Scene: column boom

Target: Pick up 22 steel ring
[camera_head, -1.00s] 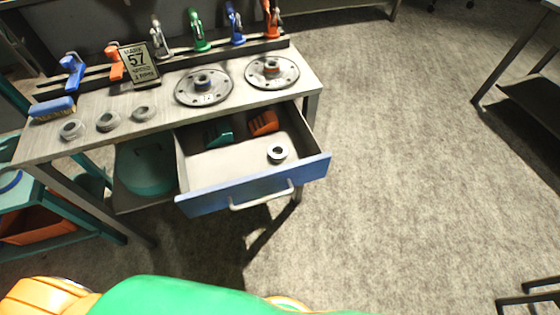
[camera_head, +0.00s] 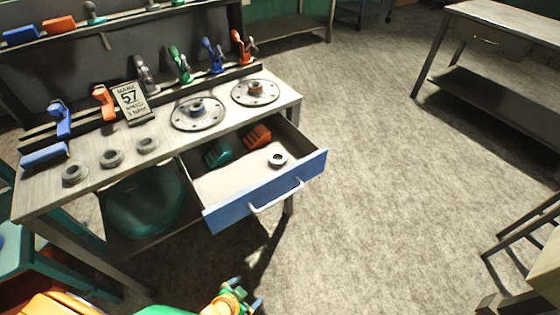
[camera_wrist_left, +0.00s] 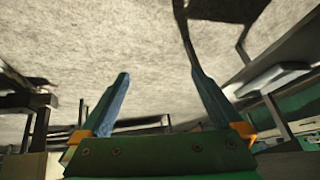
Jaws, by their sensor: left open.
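A steel ring (camera_head: 277,160) lies in the open drawer, towards its front right. Three more steel rings, the left (camera_head: 75,173), middle (camera_head: 111,158) and right (camera_head: 147,144), lie in a row on the bench top. I cannot read a 22 on any ring. My left gripper (camera_head: 247,292) is low in the head view, in front of the drawer and apart from it. It is open and empty; its two blue fingers stand apart in the left wrist view (camera_wrist_left: 158,74). My right gripper is not in view.
The blue-fronted drawer (camera_head: 266,190) sticks out from the bench (camera_head: 48,190) and also holds teal and orange pieces. Floor to the right is clear up to another table (camera_head: 500,22).

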